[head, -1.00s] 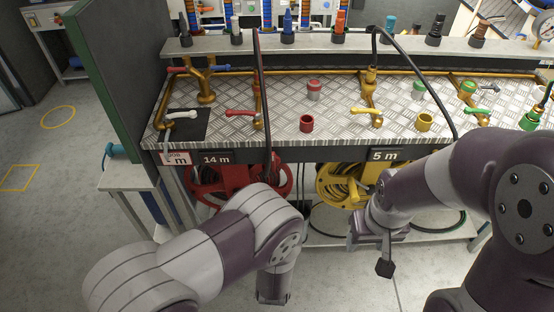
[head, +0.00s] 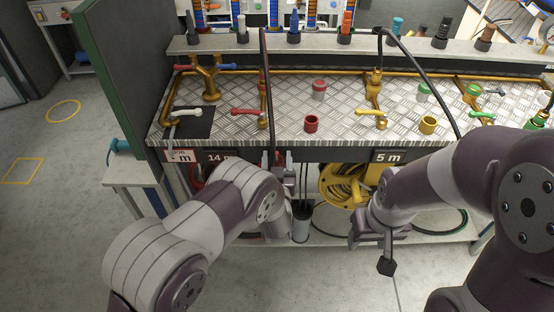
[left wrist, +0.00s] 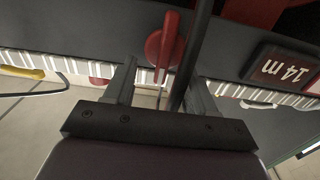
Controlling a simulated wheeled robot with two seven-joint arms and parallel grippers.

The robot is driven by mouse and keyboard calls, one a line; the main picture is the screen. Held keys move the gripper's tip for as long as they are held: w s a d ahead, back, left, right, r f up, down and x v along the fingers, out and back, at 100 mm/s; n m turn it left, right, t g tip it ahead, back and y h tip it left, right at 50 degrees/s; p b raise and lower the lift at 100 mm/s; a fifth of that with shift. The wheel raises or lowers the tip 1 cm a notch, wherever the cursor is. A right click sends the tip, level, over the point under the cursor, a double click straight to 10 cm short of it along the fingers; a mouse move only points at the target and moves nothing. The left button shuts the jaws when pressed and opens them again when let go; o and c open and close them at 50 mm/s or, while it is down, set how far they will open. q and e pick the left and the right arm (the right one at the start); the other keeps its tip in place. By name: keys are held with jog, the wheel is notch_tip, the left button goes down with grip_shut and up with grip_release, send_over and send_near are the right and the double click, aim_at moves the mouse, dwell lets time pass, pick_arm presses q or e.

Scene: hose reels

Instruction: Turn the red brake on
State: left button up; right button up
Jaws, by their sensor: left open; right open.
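The red brake lever (left wrist: 163,48), with a round hub, shows in the left wrist view on the dark front panel of the bench, beside the black hose (left wrist: 196,50). My left gripper (left wrist: 164,85) is open, its two fingers spread on either side of the lever's line; I cannot tell whether they touch it. The red reel (head: 197,175) is mostly hidden behind my left arm. My right gripper (head: 372,240) is open and empty in front of the yellow reel.
The 14 m sign (left wrist: 284,71) is right of the lever in the left wrist view. The black hose runs close to the left fingers. The yellow reel (head: 345,185) sits under the 5 m sign (head: 388,156). Taps with coloured handles stand on the metal bench top (head: 215,150).

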pick_arm(q)
jog(key=c, duration=0.9)
